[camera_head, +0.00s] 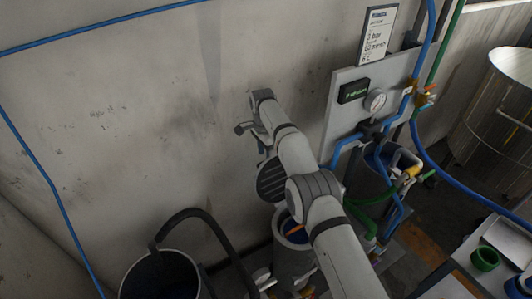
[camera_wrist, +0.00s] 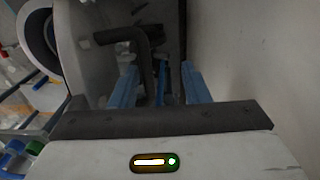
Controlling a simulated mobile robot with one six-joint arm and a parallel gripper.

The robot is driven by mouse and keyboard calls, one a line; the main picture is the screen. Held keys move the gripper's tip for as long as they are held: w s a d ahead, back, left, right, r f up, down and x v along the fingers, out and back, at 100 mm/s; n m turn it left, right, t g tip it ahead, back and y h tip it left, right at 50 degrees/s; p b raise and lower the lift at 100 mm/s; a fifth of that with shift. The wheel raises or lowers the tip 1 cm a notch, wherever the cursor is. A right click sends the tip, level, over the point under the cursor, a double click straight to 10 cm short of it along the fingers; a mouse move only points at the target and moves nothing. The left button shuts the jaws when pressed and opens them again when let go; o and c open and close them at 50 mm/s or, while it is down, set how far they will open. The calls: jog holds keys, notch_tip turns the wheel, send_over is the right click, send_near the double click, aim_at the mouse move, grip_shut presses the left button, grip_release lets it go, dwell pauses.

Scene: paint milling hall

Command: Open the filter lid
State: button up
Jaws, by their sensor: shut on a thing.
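The filter housing (camera_head: 293,258) is a pale upright cylinder in the lower middle of the head view. Its mouth is uncovered, with blue and orange inside. A round opening with a pale rim (camera_wrist: 38,38) shows at the upper left of the wrist view. The filter lid (camera_head: 271,181), a dark ribbed disc, stands steeply tilted above the housing, partly behind my arm. In the wrist view my gripper (camera_wrist: 160,85) has blue fingers around a narrow part at the grey lid (camera_wrist: 85,65); the exact contact is dark. A dark bent bar (camera_wrist: 128,38) lies beyond the fingers.
The wall (camera_head: 120,110) is close behind my arm. To the right are a panel with a gauge (camera_head: 375,101), blue and green pipes, and a large metal vessel (camera_head: 500,110). A dark-mouthed bin (camera_head: 160,275) with a black hose stands lower left. A green cup (camera_head: 485,259) sits at right.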

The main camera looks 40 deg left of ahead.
notch_tip(320, 180, up, 8)
jog(key=p, duration=0.3)
jog(key=shift+a+f, duration=0.15)
jog(key=shift+a, duration=0.05)
